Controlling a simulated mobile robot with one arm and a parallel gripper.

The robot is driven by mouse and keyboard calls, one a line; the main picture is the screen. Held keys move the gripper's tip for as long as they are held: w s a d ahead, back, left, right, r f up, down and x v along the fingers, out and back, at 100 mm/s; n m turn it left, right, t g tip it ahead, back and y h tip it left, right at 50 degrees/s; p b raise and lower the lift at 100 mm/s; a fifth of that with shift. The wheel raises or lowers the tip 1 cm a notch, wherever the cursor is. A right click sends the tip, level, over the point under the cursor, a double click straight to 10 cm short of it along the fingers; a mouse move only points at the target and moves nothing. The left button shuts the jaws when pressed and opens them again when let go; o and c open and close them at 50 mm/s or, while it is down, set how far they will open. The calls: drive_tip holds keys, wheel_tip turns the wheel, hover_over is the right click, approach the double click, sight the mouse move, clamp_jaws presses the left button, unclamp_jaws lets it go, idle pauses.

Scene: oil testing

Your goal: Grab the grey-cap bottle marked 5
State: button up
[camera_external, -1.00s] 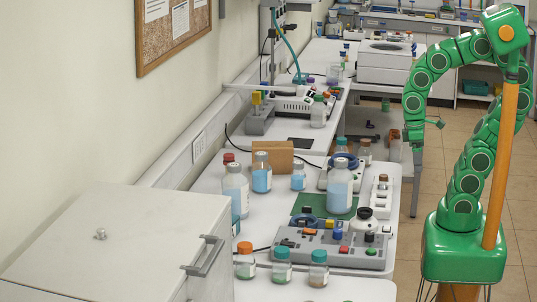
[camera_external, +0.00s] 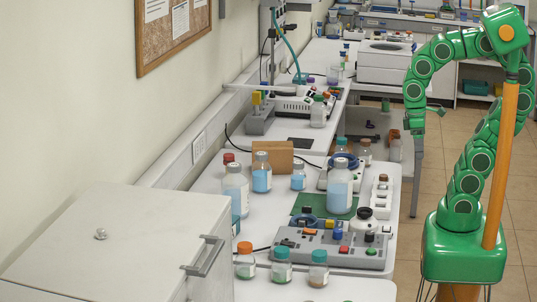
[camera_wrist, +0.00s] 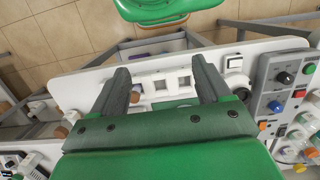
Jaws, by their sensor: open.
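No number 5 is readable on any bottle. In the external view, a large blue bottle with a greyish cap (camera_external: 340,187) stands on the near bench, and another greyish-capped bottle (camera_external: 236,186) stands further left. I cannot tell which is the marked one. A bottle with a dull teal or grey cap (camera_external: 318,271) stands at the front beside a teal-capped bottle (camera_external: 282,268) and an orange-capped one (camera_external: 245,264). My gripper (camera_external: 414,129) hangs right of the bench, away from these bottles. In the wrist view, my gripper (camera_wrist: 161,67) is open, with nothing held between its fingers.
A grey control box (camera_external: 330,247) with coloured knobs lies on the near bench; it also shows in the wrist view (camera_wrist: 275,105). A white device with square openings (camera_external: 381,205) edges the bench. A cabinet (camera_external: 120,240) fills the front left.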

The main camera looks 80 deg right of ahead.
sight(229, 168)
drive_tip(key=w+d+n+t, duration=0.15)
drive_tip(key=w+t, duration=0.25)
drive_tip(key=w, duration=0.9)
drive_tip(key=w+d+t+h, duration=0.1)
drive_tip(key=w+d+t, duration=0.15)
drive_tip(key=w, duration=0.95)
drive_tip(key=w+d+t, duration=0.1)
drive_tip(key=w+t, duration=0.3)
drive_tip(key=w, duration=0.9)
drive_tip(key=w+a+n+t+y, duration=0.55)
drive_tip(key=w+a+y, duration=0.45)
drive_tip(key=w+a, duration=0.45)
wheel_tip(229, 168, down, 7)
drive_tip(key=shift+y, duration=0.4)
drive_tip(key=shift+a+r+x, duration=0.1)
drive_tip(key=shift+r+x, duration=0.05)
drive_tip(key=shift+x, duration=1.15)
drive_tip(key=shift+a+r+x, duration=0.1)
drive_tip(key=shift+x, duration=1.2)
drive_tip(key=shift+a+r+x, duration=0.1)
drive_tip(key=shift+r+x, duration=0.05)
drive_tip(key=shift+x, duration=1.1)
drive_tip(key=shift+s, duration=0.15)
clamp_jaws()
